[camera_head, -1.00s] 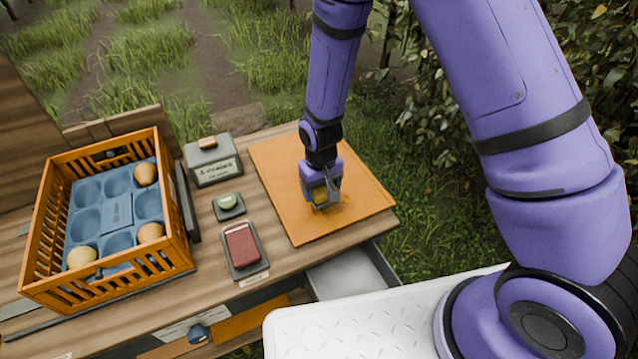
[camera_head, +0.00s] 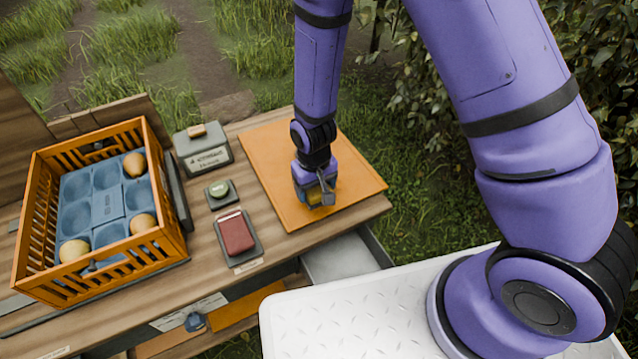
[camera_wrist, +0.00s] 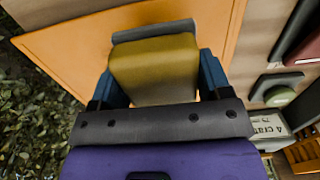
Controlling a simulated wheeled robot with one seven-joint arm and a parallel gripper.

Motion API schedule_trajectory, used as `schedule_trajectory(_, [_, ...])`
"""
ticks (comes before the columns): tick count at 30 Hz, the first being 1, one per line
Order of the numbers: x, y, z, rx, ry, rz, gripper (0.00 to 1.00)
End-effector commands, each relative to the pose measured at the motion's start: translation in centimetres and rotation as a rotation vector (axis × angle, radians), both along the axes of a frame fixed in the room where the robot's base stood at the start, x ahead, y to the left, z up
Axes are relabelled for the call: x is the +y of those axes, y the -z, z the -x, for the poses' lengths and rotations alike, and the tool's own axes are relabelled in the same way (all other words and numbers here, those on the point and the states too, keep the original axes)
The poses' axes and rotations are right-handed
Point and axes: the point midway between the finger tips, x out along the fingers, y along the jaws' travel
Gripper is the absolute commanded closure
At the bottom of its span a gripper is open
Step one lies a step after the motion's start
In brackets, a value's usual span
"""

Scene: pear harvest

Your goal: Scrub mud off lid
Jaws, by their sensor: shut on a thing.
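The orange lid (camera_head: 270,170) lies flat on the right end of the wooden bench. My gripper (camera_head: 318,199) is over the lid's front right part, pointing down. It is shut on a yellow block-shaped scrubber (camera_wrist: 155,70) with a grey layer along its far edge. In the wrist view the blue fingers press on both sides of the scrubber. The scrubber's underside is hidden, so I cannot tell for sure that it touches the lid. No brown mud shows clearly on the visible part of the lid now; the area under my gripper is hidden.
An orange crate (camera_head: 28,225) with a blue tray and several pears stands at the left. A grey labelled box (camera_head: 205,152), a green round item (camera_head: 219,188) and a red block (camera_head: 236,234) sit between crate and lid. An open drawer (camera_head: 340,258) juts out below the lid.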

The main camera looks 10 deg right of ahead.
Motion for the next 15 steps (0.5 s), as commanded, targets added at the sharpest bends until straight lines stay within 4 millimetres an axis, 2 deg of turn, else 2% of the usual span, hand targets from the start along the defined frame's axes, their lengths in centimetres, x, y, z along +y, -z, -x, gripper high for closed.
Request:
schedule_trajectory(5, [0.4,0.1,-0.4,-0.001,0.001,0.0,0.63])
schedule_trajectory(15, [1.0,0.3,-2.9,-0.002,0.002,0.0,0.63])
